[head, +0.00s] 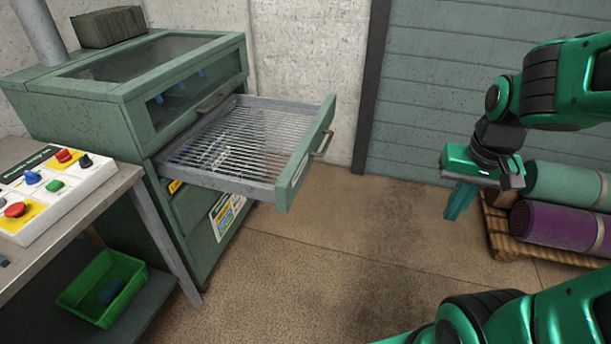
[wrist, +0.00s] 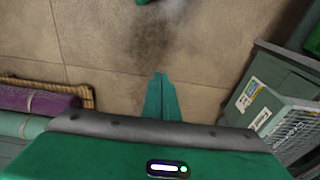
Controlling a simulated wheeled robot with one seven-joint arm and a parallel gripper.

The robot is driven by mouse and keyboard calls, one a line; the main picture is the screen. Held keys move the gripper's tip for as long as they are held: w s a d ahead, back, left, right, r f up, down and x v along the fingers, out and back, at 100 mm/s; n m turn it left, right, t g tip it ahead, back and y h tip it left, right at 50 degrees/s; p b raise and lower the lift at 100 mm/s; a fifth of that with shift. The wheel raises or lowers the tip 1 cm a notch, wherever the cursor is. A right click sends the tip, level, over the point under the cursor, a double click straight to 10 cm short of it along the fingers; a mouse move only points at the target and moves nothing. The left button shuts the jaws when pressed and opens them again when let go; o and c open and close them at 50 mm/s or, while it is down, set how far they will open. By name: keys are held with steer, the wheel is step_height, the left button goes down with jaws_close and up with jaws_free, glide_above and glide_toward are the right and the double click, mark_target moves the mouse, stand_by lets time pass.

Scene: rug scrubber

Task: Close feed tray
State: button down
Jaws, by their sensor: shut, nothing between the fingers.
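The feed tray (head: 228,182) is a grey wire-bottomed drawer with a green front panel (head: 307,155) and a small handle (head: 323,144). It is pulled far out of the green scrubber machine (head: 140,110) in the head view. My gripper (head: 455,216) is shut and empty, pointing down to the right of the tray, well apart from its front. In the wrist view my gripper's fingers (wrist: 161,82) are together over bare floor. The tray shows at the right edge of the wrist view (wrist: 290,130), partly cut off.
The floor (head: 370,230) between tray and gripper is clear.

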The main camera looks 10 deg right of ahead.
steer(key=w+a+f+n+t, duration=0.1)
steer(key=w+a+f, duration=0.15)
steer(key=w, duration=0.45)
steer(key=w+a+f+t, duration=0.1)
steer(key=w+a+t, duration=0.1)
steer(key=w+a, duration=0.3)
steer(key=t+y, duration=0.3)
glide_toward(299, 187)
step_height(299, 187, down, 3)
steer(key=w, duration=0.1)
steer(key=shift+w+a+r, duration=0.1)
steer(key=shift+w+a, duration=0.45)
steer(key=shift+w, duration=0.1)
